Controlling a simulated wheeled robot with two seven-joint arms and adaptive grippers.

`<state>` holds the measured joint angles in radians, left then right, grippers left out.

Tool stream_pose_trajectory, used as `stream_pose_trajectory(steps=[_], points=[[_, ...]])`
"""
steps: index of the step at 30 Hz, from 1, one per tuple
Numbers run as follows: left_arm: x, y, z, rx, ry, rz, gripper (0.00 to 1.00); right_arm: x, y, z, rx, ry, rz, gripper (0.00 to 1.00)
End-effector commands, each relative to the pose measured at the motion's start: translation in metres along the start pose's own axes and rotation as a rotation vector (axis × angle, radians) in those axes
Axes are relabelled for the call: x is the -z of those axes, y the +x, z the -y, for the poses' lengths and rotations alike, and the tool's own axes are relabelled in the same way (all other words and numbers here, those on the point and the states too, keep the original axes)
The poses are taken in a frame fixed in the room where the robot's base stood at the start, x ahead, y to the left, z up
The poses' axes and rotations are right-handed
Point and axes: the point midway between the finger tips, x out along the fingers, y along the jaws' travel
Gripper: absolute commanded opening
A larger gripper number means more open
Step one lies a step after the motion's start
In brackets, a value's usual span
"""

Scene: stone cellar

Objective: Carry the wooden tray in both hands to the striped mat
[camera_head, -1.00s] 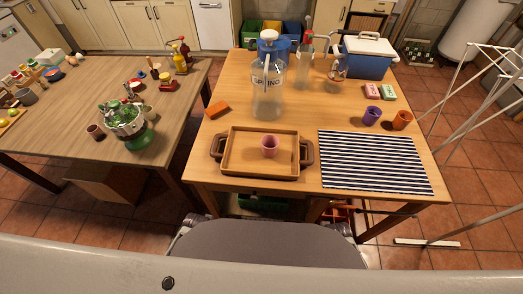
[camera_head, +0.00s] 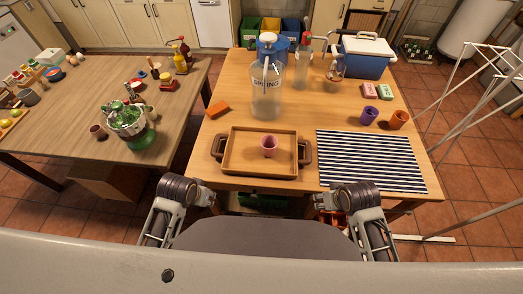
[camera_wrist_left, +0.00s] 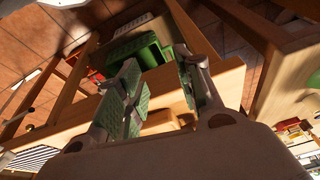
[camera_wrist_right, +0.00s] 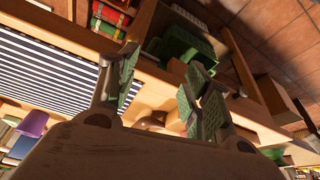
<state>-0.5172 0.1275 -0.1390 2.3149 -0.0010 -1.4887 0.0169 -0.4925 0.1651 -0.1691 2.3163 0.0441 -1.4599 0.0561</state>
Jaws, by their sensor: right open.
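The wooden tray (camera_head: 241,156) lies on the wooden table, left of the striped mat (camera_head: 371,161), with dark handles at its left and right ends. The mat lies flat and bare. My left gripper (camera_head: 206,192) is at the table's front edge, below and left of the tray. My right gripper (camera_head: 318,203) is at the front edge, below and right of it. In the left wrist view my left gripper (camera_wrist_left: 160,90) has its fingers apart and empty. In the right wrist view my right gripper (camera_wrist_right: 160,88) is open and empty.
A large clear bottle (camera_head: 266,92) stands just behind the tray, with an orange block (camera_head: 218,108) to its left. A purple cup (camera_head: 369,116) and an orange cup (camera_head: 398,119) stand behind the mat. A blue cooler (camera_head: 366,59) is at the back right.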

Motion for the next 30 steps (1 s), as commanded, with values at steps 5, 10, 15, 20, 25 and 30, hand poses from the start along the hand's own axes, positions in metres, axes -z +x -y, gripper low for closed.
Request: stream_pose_trajectory(steps=[5, 10, 15, 20, 25, 30], points=[[0.017, -0.028, -0.001, 0.003, -0.003, -0.015, 0.35, 0.030, -0.031, 0.017, 0.038, -0.011, -0.055, 0.50], [0.029, -0.038, -0.002, 0.007, -0.006, -0.022, 0.35, 0.052, -0.045, 0.032, 0.071, -0.020, -0.092, 0.50], [0.043, -0.043, -0.003, 0.013, -0.008, -0.028, 0.35, 0.074, -0.053, 0.049, 0.111, -0.031, -0.126, 0.50], [0.059, -0.044, -0.003, 0.023, -0.010, -0.033, 0.35, 0.094, -0.058, 0.065, 0.147, -0.041, -0.149, 0.50], [0.076, -0.043, -0.003, 0.034, -0.013, -0.039, 0.35, 0.111, -0.058, 0.077, 0.176, -0.045, -0.162, 0.50], [0.092, -0.042, -0.003, 0.047, -0.017, -0.043, 0.35, 0.125, -0.057, 0.084, 0.196, -0.043, -0.165, 0.50]])
